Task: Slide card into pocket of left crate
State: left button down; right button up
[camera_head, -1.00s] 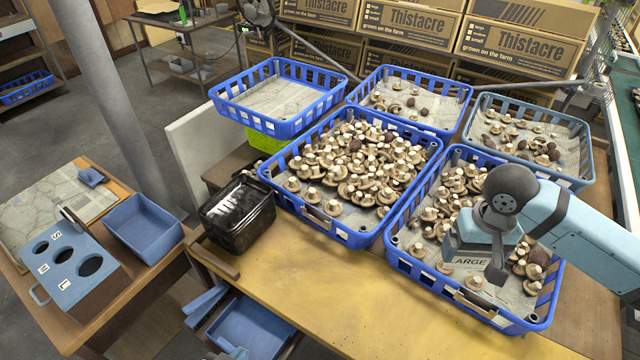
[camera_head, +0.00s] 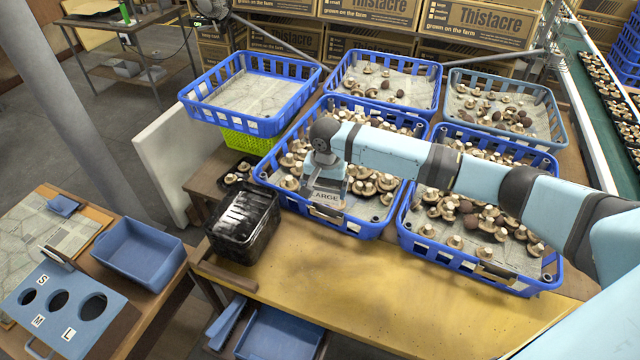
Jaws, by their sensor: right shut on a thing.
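My right gripper (camera_head: 326,186) is shut on a white card (camera_head: 325,197) that reads "LARGE". It holds the card at the front wall of the left blue crate (camera_head: 368,231), which is full of mushrooms. The crate's card pocket (camera_head: 325,212) shows just below the card, on the front wall. I cannot tell whether the card's lower edge is inside the pocket or only in front of it. My forearm hides part of the crate's mushrooms. My left gripper is not in view.
The right crate (camera_head: 450,253) of mushrooms stands beside it, with more crates behind. A black-wrapped tub (camera_head: 242,225) sits close at the left crate's left. A sizing board (camera_head: 68,310) and blue tray (camera_head: 138,250) are at left. The front tabletop (camera_head: 390,300) is clear.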

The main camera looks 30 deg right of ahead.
aim_at(327, 200)
jog(key=w+f+m+b, duration=0.1)
jog(key=f, duration=0.1)
jog(key=w+d+f+b, duration=0.1)
jog(key=f+b, duration=0.1)
jog(key=d+f+m+b, duration=0.1)
jog(key=f+b, duration=0.1)
jog(key=f, duration=0.1)
jog(key=shift+w+d+m, duration=0.2)
jog(key=shift+w+m, duration=0.1)
jog(key=shift+w, duration=0.1)
jog(key=shift+f, duration=1.1)
jog(key=o, duration=0.6)
jog(key=shift+r, duration=0.1)
notch_tip(327, 200, up, 14)
jog(key=shift+f, duration=0.15)
